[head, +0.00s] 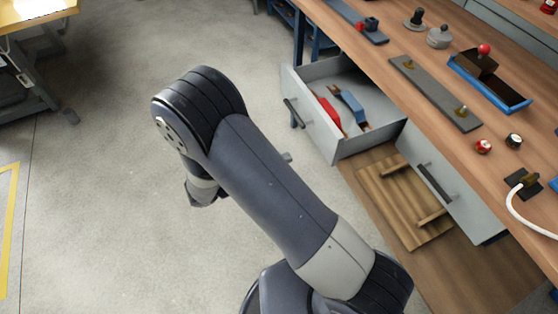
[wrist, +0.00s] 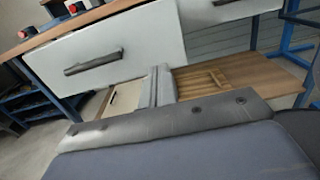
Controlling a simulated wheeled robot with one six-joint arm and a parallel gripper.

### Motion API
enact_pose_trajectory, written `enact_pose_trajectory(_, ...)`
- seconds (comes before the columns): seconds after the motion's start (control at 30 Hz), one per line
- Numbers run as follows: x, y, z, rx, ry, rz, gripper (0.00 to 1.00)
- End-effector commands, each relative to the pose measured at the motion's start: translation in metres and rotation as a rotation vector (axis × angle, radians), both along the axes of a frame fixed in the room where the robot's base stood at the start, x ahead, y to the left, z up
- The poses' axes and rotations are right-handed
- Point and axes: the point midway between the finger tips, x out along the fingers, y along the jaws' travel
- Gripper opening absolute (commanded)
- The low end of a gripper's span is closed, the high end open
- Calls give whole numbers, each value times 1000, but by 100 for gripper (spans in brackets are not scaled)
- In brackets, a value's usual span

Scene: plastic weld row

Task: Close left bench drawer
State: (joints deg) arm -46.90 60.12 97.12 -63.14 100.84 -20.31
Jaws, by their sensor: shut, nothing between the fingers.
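The left bench drawer is pulled out from under the bench, its pale grey front (head: 310,115) towards the floor side and a dark bar handle on it. A red tool and a blue tool lie inside. In the wrist view its front (wrist: 145,38) fills the upper left, with the handle (wrist: 93,62). My gripper (wrist: 160,70) shows there with its grey fingers shut and empty, near the front's lower right corner; contact cannot be told. In the head view my arm hides most of the gripper.
A second drawer (head: 455,195) with a dark handle sits shut under the bench at right. A wooden pallet (head: 385,187) lies on the lower shelf between them. The wooden benchtop (head: 385,75) carries several fixtures and knobs. The floor (head: 90,180) at left is clear.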

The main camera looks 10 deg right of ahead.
Motion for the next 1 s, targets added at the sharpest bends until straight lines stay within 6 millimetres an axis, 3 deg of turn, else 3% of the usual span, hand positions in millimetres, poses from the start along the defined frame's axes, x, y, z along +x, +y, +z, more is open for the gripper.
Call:
enact_pose_trajectory(0.2, 15, -48, -1, 0, 0, -7, 0)
enact_pose_trajectory(0.43, 25, -82, -1, 2, 0, -5, 0)
enact_pose_trajectory(0.6, 30, -92, -1, 3, -1, -3, 0)
enact_pose_trajectory(1.0, 30, -94, 0, 3, -1, -1, 0)
